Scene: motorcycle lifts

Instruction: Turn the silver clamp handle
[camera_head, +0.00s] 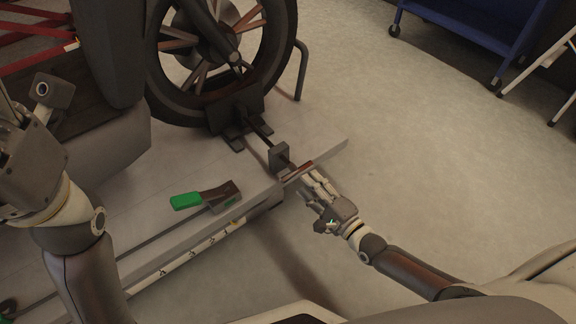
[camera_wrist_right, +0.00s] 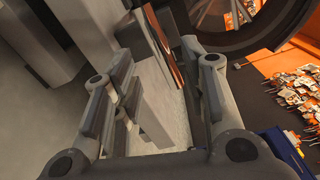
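The wheel clamp (camera_head: 236,112) holds the motorcycle's front wheel on the lift. A dark rod runs from it to a grey block (camera_head: 279,156) near the platform's edge. A reddish-brown bar (camera_head: 298,171) lies just beyond this block, and it also shows in the right wrist view (camera_wrist_right: 165,45). I cannot tell for certain which part is the silver handle. My right gripper (camera_head: 312,180) is beside the bar at the platform's edge. Its fingers (camera_wrist_right: 170,70) are spread with nothing seen gripped between them. My left gripper (camera_head: 22,140) is at the left edge, its fingers partly cut off.
The motorcycle wheel (camera_head: 282,50) stands behind the clamp. A blue cart (camera_head: 480,28) is at the back right. The floor right of the lift is clear.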

